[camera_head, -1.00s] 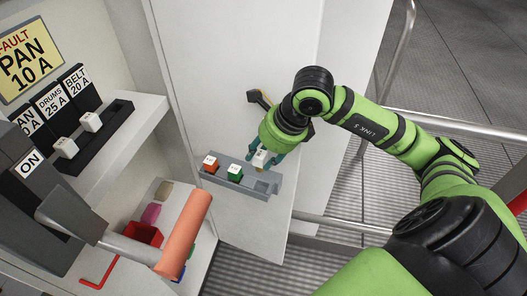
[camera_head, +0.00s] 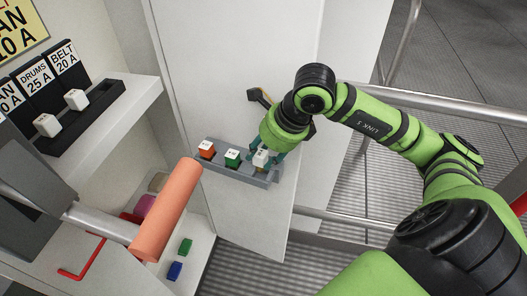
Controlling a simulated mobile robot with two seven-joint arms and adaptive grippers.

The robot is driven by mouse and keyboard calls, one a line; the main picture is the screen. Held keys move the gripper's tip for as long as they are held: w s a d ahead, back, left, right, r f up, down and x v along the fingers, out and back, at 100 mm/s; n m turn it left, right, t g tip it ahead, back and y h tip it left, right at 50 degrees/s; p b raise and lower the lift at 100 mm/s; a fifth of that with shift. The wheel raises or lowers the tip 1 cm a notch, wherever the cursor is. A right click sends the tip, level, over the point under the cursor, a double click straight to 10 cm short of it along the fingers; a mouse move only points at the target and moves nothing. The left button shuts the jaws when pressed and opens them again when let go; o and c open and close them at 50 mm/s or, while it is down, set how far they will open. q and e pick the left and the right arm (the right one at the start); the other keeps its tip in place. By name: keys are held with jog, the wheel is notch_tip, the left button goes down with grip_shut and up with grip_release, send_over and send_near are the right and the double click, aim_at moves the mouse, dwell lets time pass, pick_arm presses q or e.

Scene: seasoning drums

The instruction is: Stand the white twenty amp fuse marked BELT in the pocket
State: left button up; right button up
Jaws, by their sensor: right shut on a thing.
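My right gripper (camera_head: 266,156) is shut on a white fuse (camera_head: 261,158), with a teal finger on each side of it. The fuse is upright over the right end of a grey rack (camera_head: 225,174) on the white door. I cannot tell whether it touches the rack. Its marking is too small to read. The BELT 20 A label (camera_head: 65,57) is the rightmost of these. Two white fuses stand in this rack, one at the middle (camera_head: 77,99) and one further left (camera_head: 47,125). My left gripper is not in view.
An orange fuse (camera_head: 207,149) and a green fuse (camera_head: 232,157) stand in the grey rack left of the held fuse. A lever with a salmon handle (camera_head: 166,210) juts out at lower left. Green (camera_head: 186,246) and blue (camera_head: 174,271) blocks lie below it.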

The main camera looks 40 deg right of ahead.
aim_at(266, 160)
jog(key=shift+b, duration=0.8)
dwell(1.6)
jog(key=shift+f+b, duration=1.65)
jog(key=shift+b, duration=0.25)
jog(key=o, duration=1.2)
jog(key=v, duration=1.2)
jog(key=shift+d, duration=0.1)
